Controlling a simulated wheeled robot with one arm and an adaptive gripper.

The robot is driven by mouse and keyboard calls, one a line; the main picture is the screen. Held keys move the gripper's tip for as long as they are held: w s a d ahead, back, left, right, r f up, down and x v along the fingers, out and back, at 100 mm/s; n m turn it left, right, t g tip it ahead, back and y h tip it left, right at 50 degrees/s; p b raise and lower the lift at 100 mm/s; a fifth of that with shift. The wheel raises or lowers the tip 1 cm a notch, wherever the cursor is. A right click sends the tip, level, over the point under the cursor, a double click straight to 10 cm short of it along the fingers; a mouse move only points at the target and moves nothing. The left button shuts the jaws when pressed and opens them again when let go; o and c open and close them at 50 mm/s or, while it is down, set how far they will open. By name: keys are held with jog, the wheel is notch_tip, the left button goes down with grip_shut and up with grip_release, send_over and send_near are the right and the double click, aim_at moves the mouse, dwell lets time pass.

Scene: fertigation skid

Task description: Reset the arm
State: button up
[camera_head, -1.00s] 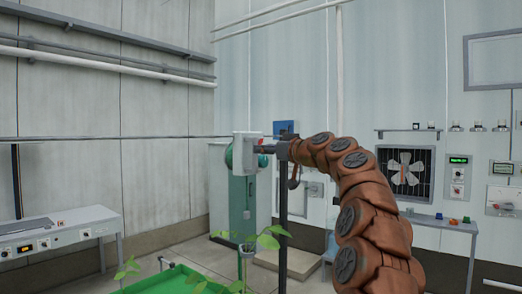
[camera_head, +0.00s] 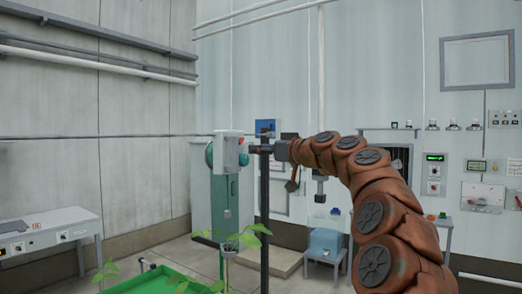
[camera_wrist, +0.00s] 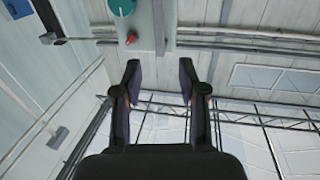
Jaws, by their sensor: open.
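My brown segmented arm (camera_head: 375,200) rises from the lower right of the head view and bends over to the left. My gripper (camera_wrist: 160,75) shows at the bottom of the wrist view with its two dark fingers apart and nothing between them. In the head view the gripper end is small and dark, close to a dark upright post and to the right of a grey box (camera_head: 228,148). That box has a teal round part and a red knob. It also shows beyond the fingertips in the wrist view (camera_wrist: 146,28). I cannot tell the gap between them.
A green tray (camera_head: 160,282) with leafy plants (camera_head: 250,238) stands low in front. A teal-green cabinet (camera_head: 213,190) is behind the box. A control bench (camera_head: 45,228) is at left.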

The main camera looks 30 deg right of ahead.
dwell(0.3)
jog(key=s+a+f+n+g+y, duration=0.15)
jog(key=a+f+g, duration=0.25)
jog(key=a+f, duration=0.6)
jog(key=s+a+f+g+y, duration=0.25)
jog(key=a+f, duration=0.25)
jog(key=a, duration=0.8)
jog(key=s+a+f+g+h, duration=0.1)
jog(key=s+a+f+g, duration=0.2)
jog(key=s+a+f, duration=0.3)
jog(key=s+a+f+g+h, duration=0.1)
jog(key=s+a+f+g, duration=0.2)
jog(key=s+f, duration=0.4)
jog(key=s+d+f+m+g+h, duration=0.2)
jog(key=s+f+g, duration=0.1)
jog(key=s+f, duration=0.7)
jog(key=s+d+f+m+g+h, duration=0.1)
jog(key=s+d+f+g+h, duration=0.1)
jog(key=s+f, duration=0.8)
jog(key=s+g+h, duration=0.1)
jog(key=s+g, duration=0.1)
jog(key=s, duration=0.4)
jog(key=shift+s+d+f+m, duration=0.15)
jog(key=shift+s+d+m, duration=0.1)
jog(key=shift+m, duration=0.1)
